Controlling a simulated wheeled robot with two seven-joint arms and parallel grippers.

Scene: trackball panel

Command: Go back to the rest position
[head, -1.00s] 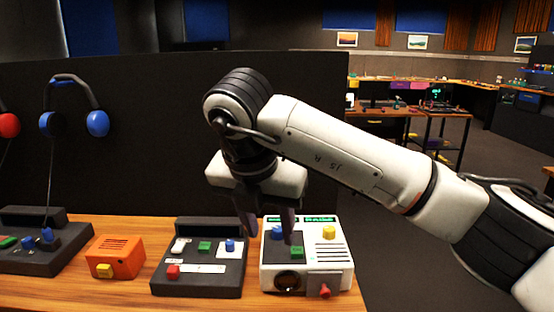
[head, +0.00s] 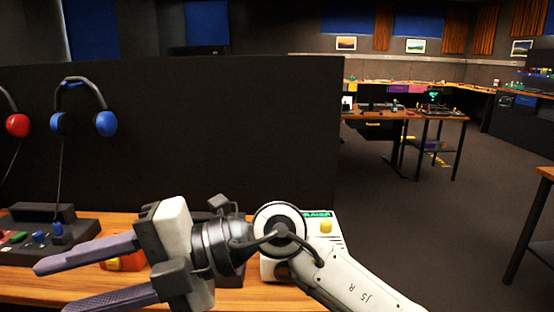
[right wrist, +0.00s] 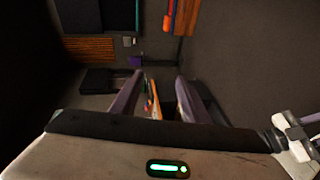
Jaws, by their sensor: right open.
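My right gripper (head: 98,274) is open and empty in the head view, its two purple-grey fingers spread and pointing left above the front of the wooden table.
The wooden table (head: 40,285) runs along the lower left. A black partition (head: 200,130) stands behind it. Blue headphones (head: 84,108) and red headphones (head: 17,124) hang there. A dark control box (head: 75,249) sits at the left. Open floor (head: 440,220) lies to the right.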

